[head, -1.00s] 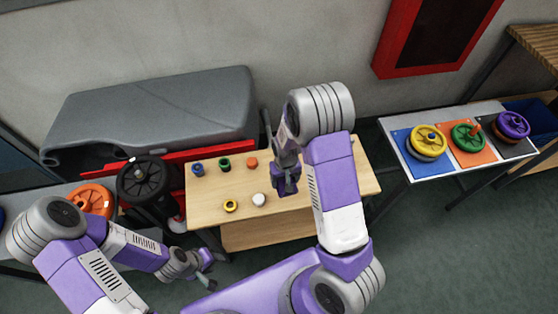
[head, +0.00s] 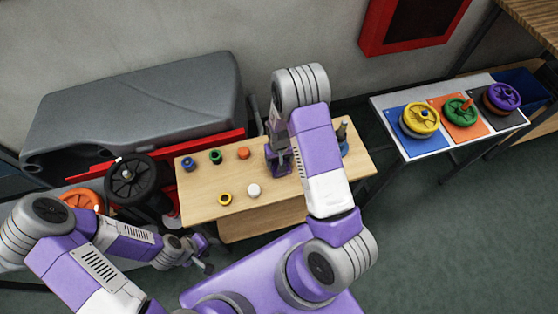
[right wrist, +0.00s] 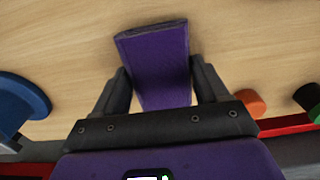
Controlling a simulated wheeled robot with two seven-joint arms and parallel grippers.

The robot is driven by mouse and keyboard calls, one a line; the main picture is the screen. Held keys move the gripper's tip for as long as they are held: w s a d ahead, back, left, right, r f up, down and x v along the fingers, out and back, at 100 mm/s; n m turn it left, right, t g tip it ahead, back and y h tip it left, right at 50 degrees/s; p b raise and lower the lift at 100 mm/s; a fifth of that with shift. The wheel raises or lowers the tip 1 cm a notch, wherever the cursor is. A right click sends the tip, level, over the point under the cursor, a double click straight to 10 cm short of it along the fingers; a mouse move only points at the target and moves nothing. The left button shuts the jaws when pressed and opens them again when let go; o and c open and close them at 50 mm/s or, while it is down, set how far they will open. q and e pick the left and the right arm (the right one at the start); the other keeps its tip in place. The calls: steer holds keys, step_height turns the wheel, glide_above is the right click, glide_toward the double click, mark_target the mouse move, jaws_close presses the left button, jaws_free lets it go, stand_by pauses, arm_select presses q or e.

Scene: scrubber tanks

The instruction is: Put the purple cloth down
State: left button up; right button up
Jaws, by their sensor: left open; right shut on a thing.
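The purple cloth (right wrist: 157,55) is between the fingers of my right gripper (right wrist: 160,75), which is shut on it, over the light wooden table. In the head view my right gripper (head: 279,160) is low over the table top (head: 225,177), right of the orange cap (head: 243,153). The cloth is mostly hidden there, and I cannot tell whether it touches the wood. My left gripper (head: 205,256) is open and empty, in front of the table's front left corner and apart from it.
Blue (head: 188,164), green (head: 215,157), yellow (head: 225,199) and white (head: 253,190) caps stand on the table's left half. A side table at right carries yellow (head: 420,117), green (head: 459,109) and purple (head: 503,96) lidded pieces.

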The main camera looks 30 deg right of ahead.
steer(key=shift+f, duration=0.2)
steer(key=o, duration=1)
steer(key=shift+r, duration=0.1)
steer(key=shift+r, duration=0.2)
step_height(320, 180, up, 12)
steer(key=shift+f+p, duration=0.1)
steer(key=shift+p, duration=0.95)
